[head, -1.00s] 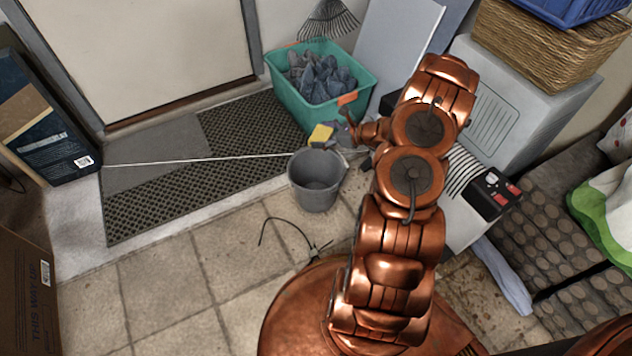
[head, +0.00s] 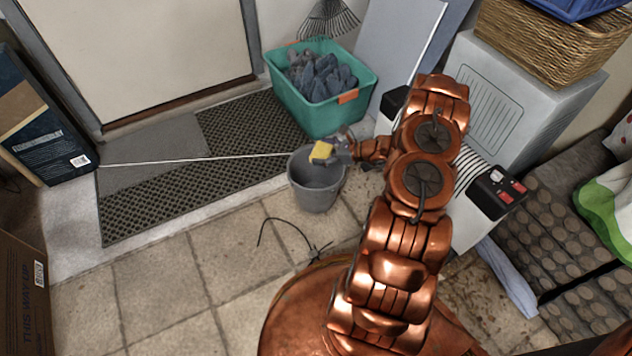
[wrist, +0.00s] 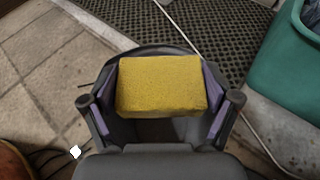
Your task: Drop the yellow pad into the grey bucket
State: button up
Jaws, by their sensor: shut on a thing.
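The yellow pad (wrist: 161,84) is held between the two fingers of my gripper (wrist: 161,100) in the wrist view. In the head view the yellow pad (head: 321,151) shows over the upper rim of the grey bucket, at the end of my gripper (head: 330,152). The grey bucket (head: 315,196) stands upright on the tiles. In the wrist view the bucket's dark rim (wrist: 150,50) shows behind and below the pad, which hides much of the opening. I cannot tell how high the pad is above the rim.
A teal bin (head: 312,112) with grey contents stands behind the bucket. A dark doormat (head: 190,185) lies to the left, with a thin white line (head: 200,160) across it. A black cable (head: 285,232) lies in front.

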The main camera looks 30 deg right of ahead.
jog(key=shift+f, duration=0.1)
jog(key=o, duration=0.7)
jog(key=v, duration=1.2)
jog(key=shift+f, duration=0.1)
